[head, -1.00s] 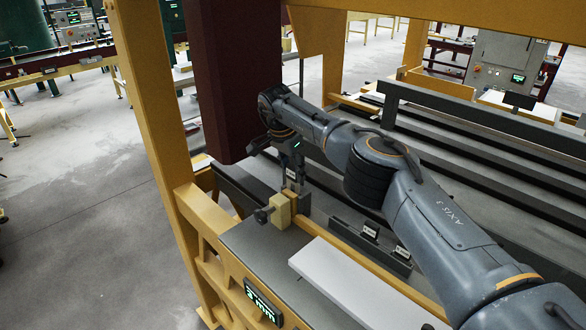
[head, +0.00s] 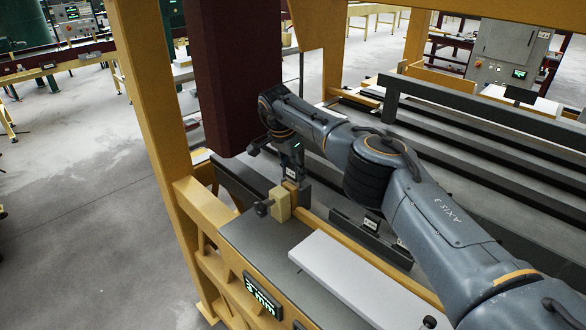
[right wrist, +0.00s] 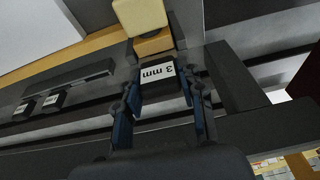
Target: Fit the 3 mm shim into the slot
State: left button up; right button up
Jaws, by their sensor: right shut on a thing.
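In the right wrist view the shim (right wrist: 158,77) is a dark piece with a white label reading "3 mm". My right gripper (right wrist: 160,88) is shut on it, one finger on each side. A tan block (right wrist: 153,43) and a cream block (right wrist: 140,15) sit just beyond the shim's far edge. In the head view my right gripper (head: 291,172) points down behind the cream block (head: 280,204) at the end of the grey bench top. The shim is hard to make out there. I cannot tell the slot's opening or whether the shim is inside it. My left gripper is out of view.
A dark rack (right wrist: 60,92) holds other labelled shims; it shows beside my arm in the head view (head: 368,240). A white board (head: 350,275) lies on the bench. A display (head: 262,297) reads "3 mm". A yellow post (head: 150,120) and dark red column (head: 232,80) stand close by.

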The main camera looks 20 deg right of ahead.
jog(key=shift+f+b, duration=0.4)
jog(key=shift+f, duration=0.3)
jog(key=o, duration=1.2)
jog(key=shift+o, duration=0.2)
jog(key=shift+r, duration=0.25)
jog(key=v, duration=1.1)
jog(key=shift+r, duration=0.2)
jog(key=shift+a, duration=0.1)
